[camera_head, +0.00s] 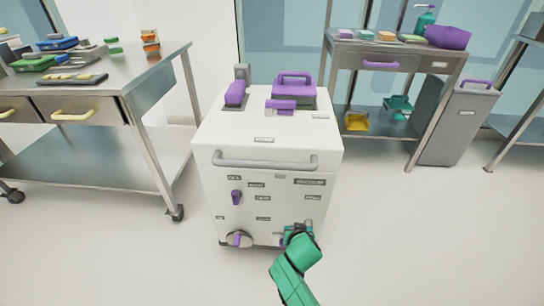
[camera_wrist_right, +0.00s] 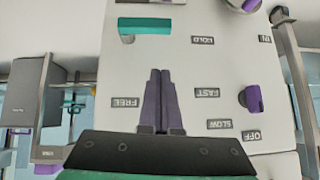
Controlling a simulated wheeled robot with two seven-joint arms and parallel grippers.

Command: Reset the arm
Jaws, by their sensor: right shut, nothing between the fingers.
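My right arm, in green, comes up from the bottom of the head view. Its gripper (camera_head: 299,230) is at the lower right of the white cabinet's (camera_head: 215,175) front. In the right wrist view the two dark fingers (camera_wrist_right: 160,72) are together, with nothing between them. They point along the white panel, close to the label FREE. Whether they touch the panel cannot be told. A teal bar (camera_wrist_right: 146,26) lies beyond the fingertips, apart from them. My left gripper is not in view.
The cabinet has a grey bar handle (camera_head: 265,164), a purple knob (camera_head: 236,197) and purple-handled parts (camera_head: 294,91) on top. A steel table (camera_head: 145,75) with loose items stands left. Another steel table (camera_head: 400,48) and a grey bin (camera_head: 456,125) stand at back right. Floor at front right is clear.

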